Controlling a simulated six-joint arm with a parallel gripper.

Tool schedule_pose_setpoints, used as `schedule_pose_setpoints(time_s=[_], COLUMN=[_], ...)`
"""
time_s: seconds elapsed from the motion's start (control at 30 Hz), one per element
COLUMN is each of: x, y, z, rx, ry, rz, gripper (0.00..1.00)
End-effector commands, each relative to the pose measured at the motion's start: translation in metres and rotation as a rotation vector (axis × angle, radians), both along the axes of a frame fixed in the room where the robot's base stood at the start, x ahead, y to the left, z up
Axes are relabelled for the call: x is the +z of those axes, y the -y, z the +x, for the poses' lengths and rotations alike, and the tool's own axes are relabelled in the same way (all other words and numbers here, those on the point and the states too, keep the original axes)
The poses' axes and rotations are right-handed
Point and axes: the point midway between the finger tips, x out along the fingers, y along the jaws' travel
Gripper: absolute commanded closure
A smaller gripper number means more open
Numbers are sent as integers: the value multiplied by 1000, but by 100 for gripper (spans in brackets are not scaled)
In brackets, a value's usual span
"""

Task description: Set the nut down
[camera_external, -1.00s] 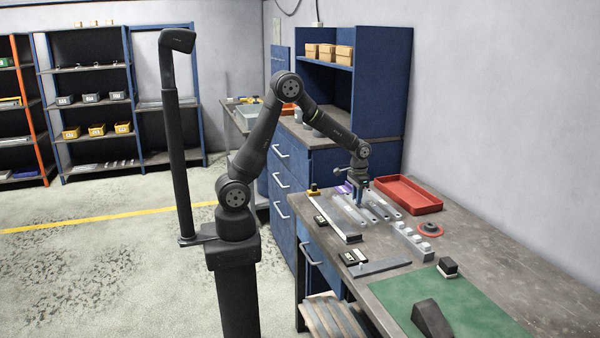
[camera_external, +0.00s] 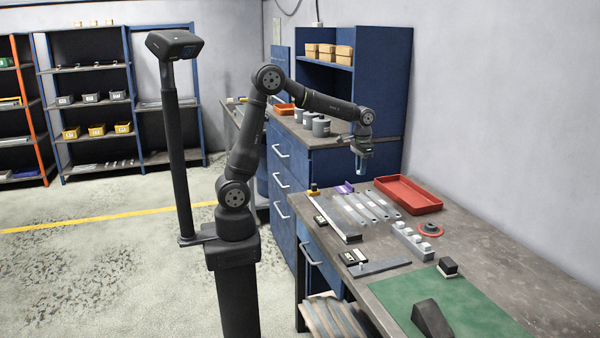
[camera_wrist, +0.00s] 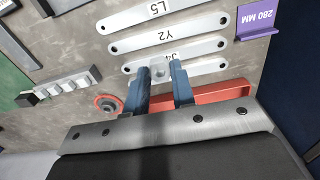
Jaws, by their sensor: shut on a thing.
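My gripper (camera_external: 361,168) hangs above the back part of the bench, clear of its surface. In the wrist view its two blue fingers (camera_wrist: 160,74) are shut on a small grey nut (camera_wrist: 158,71). The nut sits between the fingertips and is partly covered by them. In the outside view the nut is too small to make out. Below the gripper lie several flat galvanized brackets (camera_external: 366,208) side by side. In the wrist view the labels L5, Y2 and a partly hidden J4 show on the brackets (camera_wrist: 190,43).
A red tray (camera_external: 436,208) lies behind the brackets by the wall. A red ring-shaped part (camera_external: 431,229), a row of light blocks (camera_external: 413,241) and a green mat (camera_external: 450,309) are nearer the front. A purple 280 MM tag (camera_wrist: 257,21) stands beside the brackets. Bare bench (camera_external: 500,262) shows at right.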

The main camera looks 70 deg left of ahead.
Motion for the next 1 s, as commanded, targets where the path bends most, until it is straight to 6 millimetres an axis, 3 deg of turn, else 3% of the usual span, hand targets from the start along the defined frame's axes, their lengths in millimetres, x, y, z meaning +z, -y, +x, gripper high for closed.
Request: schedule_pose_setpoints(time_s=[0.23, 0.37, 0.67, 0.87, 1.0], x=[-1, 0, 2, 1, 1], y=[55, 98, 233, 327, 392], z=[14, 21, 19, -3, -30], rx=[-106, -185, -423, -584, -697], ry=[-3, -4, -3, -4, -3], rz=[1, 0, 1, 1, 2], gripper=[99, 99, 99, 99, 99])
